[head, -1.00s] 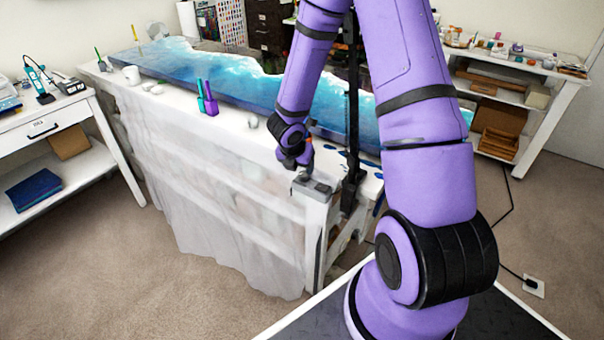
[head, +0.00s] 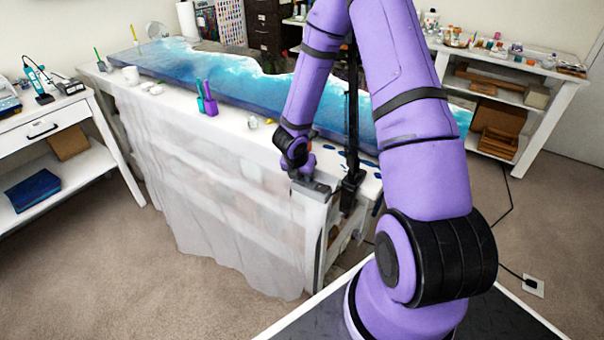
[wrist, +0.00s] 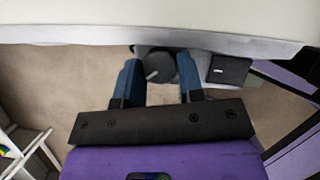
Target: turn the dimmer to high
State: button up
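The dimmer is a grey box (head: 313,185) at the near right corner of the white-covered table. A black square with a small white mark (wrist: 228,70) is to the right of the knob on the same grey box. My gripper (wrist: 159,78) has its two blue fingers apart, one on each side of the knob. I cannot tell whether they touch it. In the head view my wrist hides the fingertips.
A long blue-and-white resin slab (head: 228,80) lies along the table (head: 175,110). A side table (head: 45,125) is at left and a shelf unit (head: 500,70) at right.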

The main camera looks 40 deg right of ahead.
jog(key=shift+c, duration=0.5)
jog(key=shift+m, duration=0.3)
jog(key=m, duration=0.1)
jog(key=m+g, duration=0.1)
jog(key=m, duration=0.1)
jog(key=m+g, duration=0.1)
jog(key=shift+w+h, duration=0.25)
jog(key=shift+h, duration=0.05)
jog(key=m+g, duration=0.1)
jog(key=m, duration=0.2)
jog(key=m+g, duration=0.1)
jog(key=m, duration=0.2)
jog(key=shift+w, duration=0.15)
jog(key=o, duration=0.9)
